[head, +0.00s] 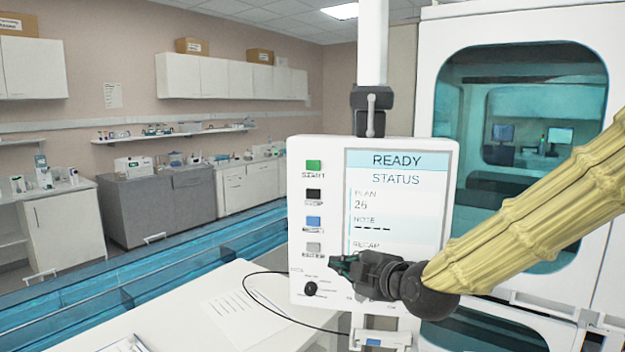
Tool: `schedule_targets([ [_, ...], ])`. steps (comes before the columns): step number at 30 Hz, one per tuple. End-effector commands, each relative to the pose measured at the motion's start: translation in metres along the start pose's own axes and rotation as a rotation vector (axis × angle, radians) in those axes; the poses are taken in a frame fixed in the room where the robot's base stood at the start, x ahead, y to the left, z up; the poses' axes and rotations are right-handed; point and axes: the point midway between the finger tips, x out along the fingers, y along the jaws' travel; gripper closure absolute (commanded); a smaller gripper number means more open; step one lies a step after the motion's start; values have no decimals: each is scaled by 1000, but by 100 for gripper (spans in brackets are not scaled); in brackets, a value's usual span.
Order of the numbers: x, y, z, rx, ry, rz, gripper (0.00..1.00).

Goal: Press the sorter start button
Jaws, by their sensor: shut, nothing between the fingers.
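The sorter's control panel (326,222) is a white upright box on a post. Its green START button (314,166) is at the upper left of the panel, above a black STOP button (314,195), a blue button (313,222) and a grey button (313,247). The panel's screen (400,200) reads READY, STATUS, PLAN 26. My gripper (338,264) is shut and empty. In the picture it lies over the lower part of the panel, below and right of the START button. I cannot tell its distance from the panel. The START button is unobstructed.
A dark knob (310,289) is at the panel's lower left. A white table (180,325) with papers and a black cable is below. A blue transparent track (180,265) runs at left. A white cabinet with a tinted window (470,110) stands at right, behind my arm.

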Motion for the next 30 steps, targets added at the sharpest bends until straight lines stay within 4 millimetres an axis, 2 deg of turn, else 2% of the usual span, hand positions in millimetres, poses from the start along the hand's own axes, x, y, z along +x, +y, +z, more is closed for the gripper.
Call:
schedule_targets([
  [1,-6,22,-12,-45,17,32,100],
  [6,-27,80,-47,-199,63,124,100],
  [12,-50,127,-79,-337,95,210,100],
  [18,-60,146,-93,-397,104,247,100],
  [30,-61,147,-94,-403,105,249,100],
])
